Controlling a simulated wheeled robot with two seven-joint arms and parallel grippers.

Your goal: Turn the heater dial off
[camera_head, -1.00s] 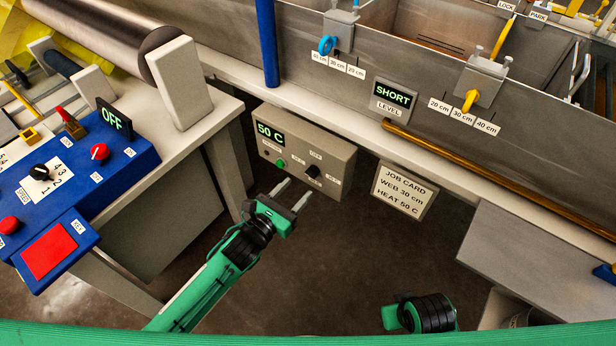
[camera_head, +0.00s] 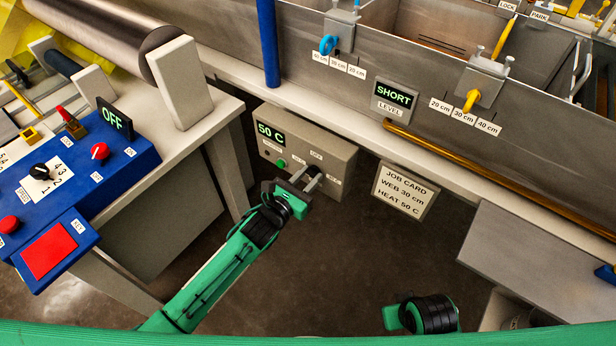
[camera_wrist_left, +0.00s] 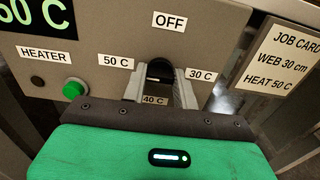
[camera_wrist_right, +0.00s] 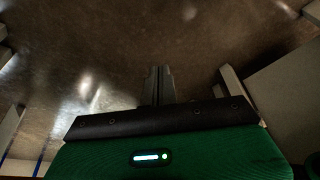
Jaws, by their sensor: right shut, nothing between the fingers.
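The heater box (camera_head: 337,158) hangs under the bath's edge. Its display (camera_head: 270,134) reads 50 C. The black heater dial (camera_wrist_left: 160,70) sits among the labels OFF above, 50 C left, 30 C right and 40 C below. My left gripper (camera_head: 306,178) is at the box front, its fingers apart. In the left wrist view its fingertips (camera_wrist_left: 162,85) stand on either side of the dial, which is partly hidden; I cannot tell where its pointer is. My right gripper (camera_wrist_right: 158,85) is shut and empty over the floor.
A green button (camera_wrist_left: 74,90) sits left of the dial. The job card (camera_head: 403,190) hangs right of the box and reads HEAT 50 C. A blue control panel (camera_head: 75,190) stands at the left, a grey box (camera_head: 535,265) at the right. Floor between them is clear.

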